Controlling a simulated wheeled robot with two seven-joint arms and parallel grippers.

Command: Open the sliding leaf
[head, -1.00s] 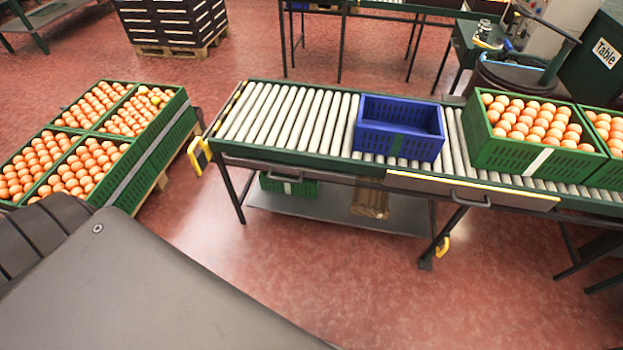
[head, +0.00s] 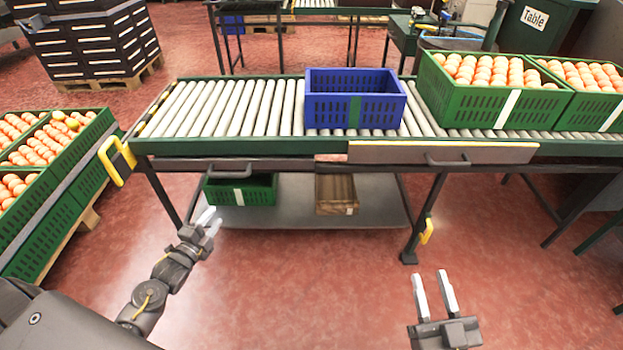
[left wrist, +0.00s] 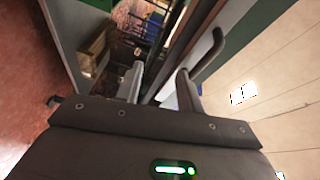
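Two panels with dark handles hang under the front of the roller table: a dark one (head: 205,164) on the left and a light wooden one (head: 400,152) with a yellow edge on the right. I cannot tell which is the sliding leaf. The left panel's handle (head: 245,171) is a dark bar; a bar handle also shows in the left wrist view (left wrist: 211,56), beyond the right finger. My left gripper (head: 210,221) is open and empty, below and left of that handle, apart from it. It shows in the left wrist view (left wrist: 157,80). My right gripper (head: 434,290) is open and empty, low in front of the table.
A lower shelf (head: 285,215) holds a green crate (head: 262,193) and a wooden box (head: 336,207). The floor between is clear.

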